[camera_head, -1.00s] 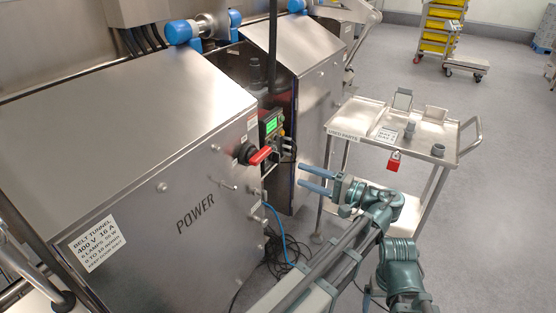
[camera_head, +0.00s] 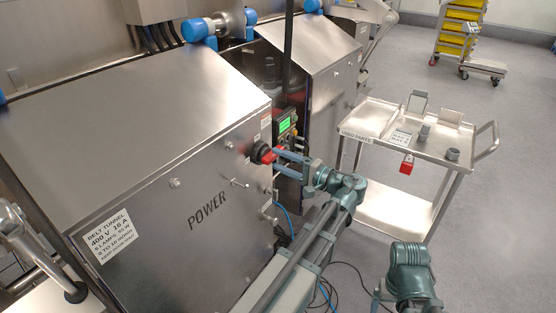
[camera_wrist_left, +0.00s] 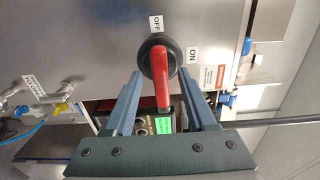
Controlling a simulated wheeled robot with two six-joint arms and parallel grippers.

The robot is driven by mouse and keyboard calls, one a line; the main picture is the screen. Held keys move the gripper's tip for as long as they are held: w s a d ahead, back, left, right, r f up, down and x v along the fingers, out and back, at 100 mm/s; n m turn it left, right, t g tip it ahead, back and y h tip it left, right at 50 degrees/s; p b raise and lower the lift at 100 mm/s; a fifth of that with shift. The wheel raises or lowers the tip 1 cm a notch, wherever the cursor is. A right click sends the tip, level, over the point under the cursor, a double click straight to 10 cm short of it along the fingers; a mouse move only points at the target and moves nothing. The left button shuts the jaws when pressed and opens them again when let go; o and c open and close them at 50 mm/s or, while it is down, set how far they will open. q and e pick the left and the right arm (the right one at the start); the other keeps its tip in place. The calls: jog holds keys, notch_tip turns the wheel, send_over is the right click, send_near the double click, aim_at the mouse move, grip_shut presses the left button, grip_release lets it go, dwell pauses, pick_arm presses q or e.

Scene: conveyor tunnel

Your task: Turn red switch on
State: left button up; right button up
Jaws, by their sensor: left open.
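The red switch (camera_head: 265,154) is a red handle on a round black knob on the front of the steel POWER cabinet. In the left wrist view the red handle (camera_wrist_left: 160,88) points down from the knob. The OFF label (camera_wrist_left: 156,24) is above the knob and the ON label (camera_wrist_left: 193,56) is to its right. My left gripper (camera_head: 277,161) is open at the switch. In the wrist view its fingers (camera_wrist_left: 159,75) stand on either side of the handle, with gaps on both sides. My right gripper is not visible.
A green-lit control panel (camera_head: 285,125) sits just behind the switch. A small metal lever (camera_head: 238,183) sticks out lower on the cabinet. A steel cart (camera_head: 375,139) with parts and a red padlock (camera_head: 407,163) stands to the right. Cables lie on the floor below my arm.

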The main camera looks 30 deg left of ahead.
pick_arm(q)
jog(key=shift+a, duration=0.6)
grip_shut()
dwell(1.1)
